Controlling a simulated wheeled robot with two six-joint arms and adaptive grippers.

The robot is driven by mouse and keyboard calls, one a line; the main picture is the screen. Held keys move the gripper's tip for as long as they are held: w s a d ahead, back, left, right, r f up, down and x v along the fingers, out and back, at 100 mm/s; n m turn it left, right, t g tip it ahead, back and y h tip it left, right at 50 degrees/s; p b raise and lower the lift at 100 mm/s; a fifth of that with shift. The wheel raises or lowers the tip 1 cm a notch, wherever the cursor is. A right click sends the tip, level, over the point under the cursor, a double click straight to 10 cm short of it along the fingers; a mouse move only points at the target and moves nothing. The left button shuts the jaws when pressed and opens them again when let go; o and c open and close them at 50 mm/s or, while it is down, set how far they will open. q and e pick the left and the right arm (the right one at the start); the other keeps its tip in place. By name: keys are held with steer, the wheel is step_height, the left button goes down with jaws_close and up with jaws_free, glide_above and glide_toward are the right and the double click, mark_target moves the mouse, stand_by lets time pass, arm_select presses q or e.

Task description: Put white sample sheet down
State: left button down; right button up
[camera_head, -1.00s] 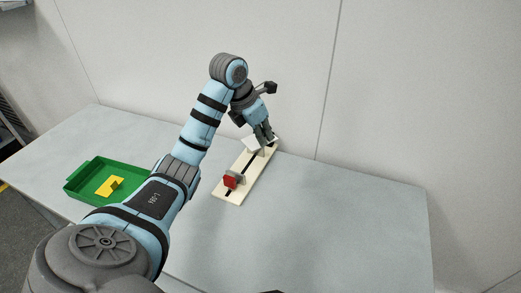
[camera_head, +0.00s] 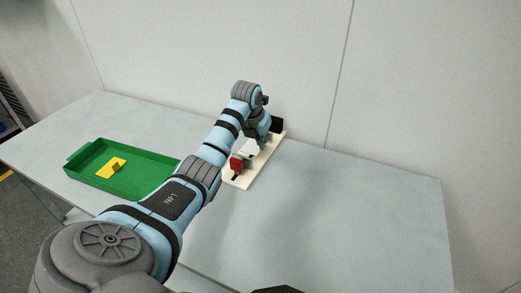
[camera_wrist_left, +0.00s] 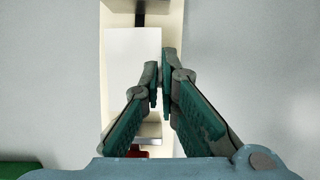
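The white sample sheet (camera_wrist_left: 132,75) is a pale rectangle above the long cream base in the left wrist view. In the head view a small white part of it (camera_head: 248,150) shows below my left gripper (camera_head: 262,134). In the left wrist view my left gripper (camera_wrist_left: 160,72) has its fingertips close together at the sheet's right edge, and looks shut on it. Whether the sheet touches the fixture is unclear. The cream base (camera_head: 243,181) has a red block (camera_head: 237,164) near its front end and a dark block (camera_head: 277,124) at its far end.
A green tray (camera_head: 148,188) with a yellow piece (camera_head: 118,164) lies on the left of the grey table (camera_head: 370,210). The table right of the base is clear. A pale wall (camera_head: 220,50) stands close behind.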

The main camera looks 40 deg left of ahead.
arm_select(q)
step_height(320, 180, down, 3)
steer(key=shift+f+b, duration=0.1)
steer(key=shift+b, duration=0.2)
steer(key=c, duration=2.3)
jaws_free()
steer(key=o, duration=0.5)
steer(key=p+v, duration=0.3)
steer(key=v, duration=0.9)
steer(key=shift+r, duration=0.25)
